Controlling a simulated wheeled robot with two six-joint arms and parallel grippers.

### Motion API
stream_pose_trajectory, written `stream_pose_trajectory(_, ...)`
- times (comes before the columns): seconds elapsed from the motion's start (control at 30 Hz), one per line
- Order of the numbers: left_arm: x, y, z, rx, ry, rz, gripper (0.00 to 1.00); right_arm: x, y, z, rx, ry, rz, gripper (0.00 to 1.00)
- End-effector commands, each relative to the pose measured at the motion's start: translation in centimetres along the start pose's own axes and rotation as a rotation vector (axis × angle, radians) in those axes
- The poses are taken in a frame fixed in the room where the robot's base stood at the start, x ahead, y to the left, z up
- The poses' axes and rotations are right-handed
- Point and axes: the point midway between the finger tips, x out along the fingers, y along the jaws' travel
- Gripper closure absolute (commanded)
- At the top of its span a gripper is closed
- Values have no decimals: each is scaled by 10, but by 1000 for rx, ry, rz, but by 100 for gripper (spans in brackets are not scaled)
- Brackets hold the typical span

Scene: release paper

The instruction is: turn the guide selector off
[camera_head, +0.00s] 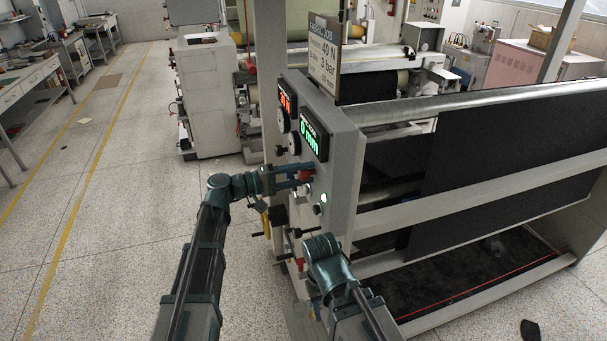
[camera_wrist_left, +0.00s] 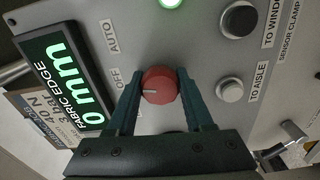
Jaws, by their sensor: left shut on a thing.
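The guide selector is a red round knob (camera_wrist_left: 160,85) on the grey control panel (camera_wrist_left: 205,60). Its white pointer mark faces left in the left wrist view, toward the label OFF (camera_wrist_left: 120,79). The label AUTO (camera_wrist_left: 111,36) is above that. My left gripper (camera_wrist_left: 160,92) is shut on the knob, one finger on each side. In the head view my left gripper (camera_head: 301,178) is at the panel front, below the green display, and the knob is hard to make out. My right gripper (camera_head: 293,243) is low beside the panel, partly hidden; its jaws are unclear.
A lit green button (camera_wrist_left: 170,2) is above. The FABRIC EDGE display (camera_wrist_left: 62,75) reads 0 mm.

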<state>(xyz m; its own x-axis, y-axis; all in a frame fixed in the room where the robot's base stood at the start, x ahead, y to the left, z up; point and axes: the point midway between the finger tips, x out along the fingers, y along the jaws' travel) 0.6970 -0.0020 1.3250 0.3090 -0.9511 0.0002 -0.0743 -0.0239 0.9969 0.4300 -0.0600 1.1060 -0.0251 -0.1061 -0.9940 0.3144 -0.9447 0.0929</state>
Motion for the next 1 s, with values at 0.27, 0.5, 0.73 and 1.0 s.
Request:
stream_pose_trajectory(0.27, 0, 0, 0, -154, 1, -2, 100, 0, 0, 0, 0, 0, 0, 50)
stream_pose_trajectory(0.5, 0, 0, 0, -220, 1, -2, 100, 0, 0, 0, 0, 0, 0, 50)
stream_pose_trajectory(0.73, 0, 0, 0, -236, 1, -2, 100, 0, 0, 0, 0, 0, 0, 50)
stream_pose_trajectory(1.0, 0, -1, 0, -236, 1, -3, 100, 0, 0, 0, 0, 0, 0, 50)
